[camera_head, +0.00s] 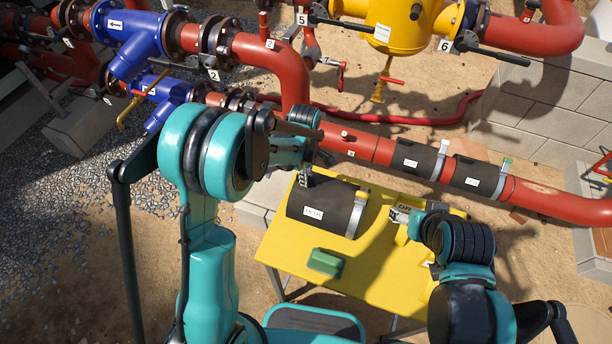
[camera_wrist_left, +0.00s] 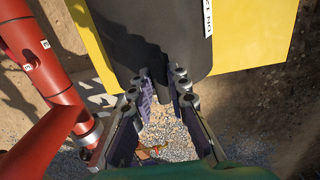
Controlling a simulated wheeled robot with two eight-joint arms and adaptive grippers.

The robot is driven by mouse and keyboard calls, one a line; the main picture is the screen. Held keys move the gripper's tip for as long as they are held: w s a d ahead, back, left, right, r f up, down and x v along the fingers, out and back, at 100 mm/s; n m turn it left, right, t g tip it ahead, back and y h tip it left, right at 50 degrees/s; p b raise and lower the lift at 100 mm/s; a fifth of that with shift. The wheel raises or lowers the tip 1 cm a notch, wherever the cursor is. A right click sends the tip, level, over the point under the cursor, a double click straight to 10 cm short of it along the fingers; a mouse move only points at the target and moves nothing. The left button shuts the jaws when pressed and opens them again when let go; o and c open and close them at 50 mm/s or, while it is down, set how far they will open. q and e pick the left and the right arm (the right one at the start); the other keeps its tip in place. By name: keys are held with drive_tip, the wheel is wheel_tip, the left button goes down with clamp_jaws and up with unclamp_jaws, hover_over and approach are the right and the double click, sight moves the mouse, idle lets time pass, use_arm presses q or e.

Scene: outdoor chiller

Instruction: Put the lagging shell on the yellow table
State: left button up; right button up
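The dark grey lagging shell (camera_head: 318,207), curved with a white label and a metal band at its right end, lies on the yellow table (camera_head: 385,280). In the left wrist view the shell (camera_wrist_left: 185,35) is above the fingers, with the table (camera_wrist_left: 255,40) beyond. My left gripper (camera_head: 305,178) is at the shell's far left edge.
A green block (camera_head: 325,263) lies on the table's front part. A red pipe (camera_head: 360,143) runs behind the table, bearing two dark shells (camera_head: 414,159) (camera_head: 477,175). A yellow vessel (camera_head: 400,25) and blue valve (camera_head: 125,35) stand behind. A block wall (camera_head: 550,100) is at right.

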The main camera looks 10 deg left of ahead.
use_arm(q)
drive_tip(key=shift+o, duration=0.9)
drive_tip(key=shift+r, duration=0.2)
drive_tip(key=s+a+r+m+t+p, duration=0.1)
drive_tip(key=s+r+m, duration=0.1)
drive_tip(key=r, duration=0.7)
drive_tip(key=s+a+r+m+t+p, duration=0.1)
drive_tip(key=s+a+r+m+p, duration=0.1)
drive_tip(key=r, duration=0.6)
drive_tip(key=s+a+r+m+t, duration=0.1)
drive_tip(key=s+a+m+t, duration=0.1)
drive_tip(key=s+m, duration=0.4)
drive_tip(key=s+a+r+m+t, duration=0.2)
drive_tip(key=s+m, duration=0.3)
drive_tip(key=s, duration=0.3)
drive_tip(key=shift+a+m+t, duration=0.4)
drive_tip(key=shift+a+t, duration=0.2)
